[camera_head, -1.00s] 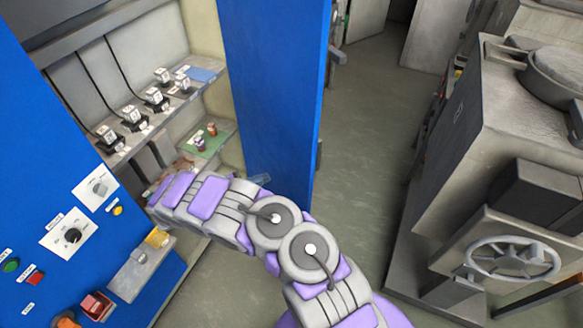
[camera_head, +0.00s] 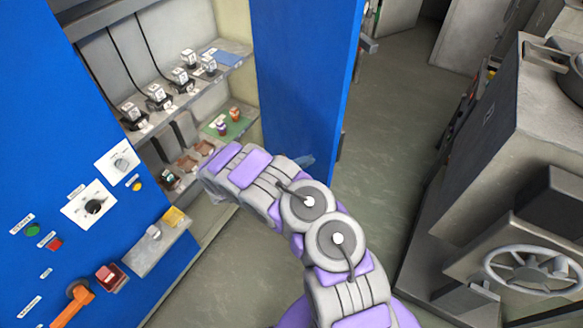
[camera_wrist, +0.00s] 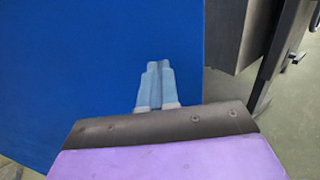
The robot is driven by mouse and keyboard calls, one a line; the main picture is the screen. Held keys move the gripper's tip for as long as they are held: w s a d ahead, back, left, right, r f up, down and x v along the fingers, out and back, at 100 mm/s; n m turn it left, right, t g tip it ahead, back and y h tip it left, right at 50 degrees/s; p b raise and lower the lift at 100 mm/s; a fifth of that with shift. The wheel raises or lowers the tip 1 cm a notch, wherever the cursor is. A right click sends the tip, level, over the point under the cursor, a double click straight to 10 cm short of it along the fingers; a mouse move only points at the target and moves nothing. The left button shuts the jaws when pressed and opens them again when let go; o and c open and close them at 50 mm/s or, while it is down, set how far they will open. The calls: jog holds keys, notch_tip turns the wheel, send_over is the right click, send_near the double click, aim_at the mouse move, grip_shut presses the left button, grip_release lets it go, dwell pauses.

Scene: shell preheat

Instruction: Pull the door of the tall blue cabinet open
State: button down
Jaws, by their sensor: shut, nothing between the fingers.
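The tall blue cabinet (camera_head: 50,130) stands at the left in the head view. Its blue door (camera_head: 305,80) is swung wide open, so the shelves inside show. My gripper (camera_head: 306,161) is mostly hidden behind my arm; only its pale blue tip shows, low against the door's inner side. In the wrist view, my gripper (camera_wrist: 155,68) has its two fingers together and empty, pointing at the blue door panel (camera_wrist: 80,60). The panel's free edge is to the right of the fingers. I cannot tell whether the tips touch the panel. No door handle shows in the wrist view.
Shelves (camera_head: 185,100) hold several small devices and a green mat (camera_head: 228,127). A control panel with an orange lever (camera_head: 75,300) is at the lower left. A grey machine with a handwheel (camera_head: 532,270) stands at the right. The floor (camera_head: 395,130) beyond the door is clear.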

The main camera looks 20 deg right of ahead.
jog(key=shift+w+d, duration=0.1)
jog(key=shift+d, duration=1.1)
jog(key=shift+d, duration=0.1)
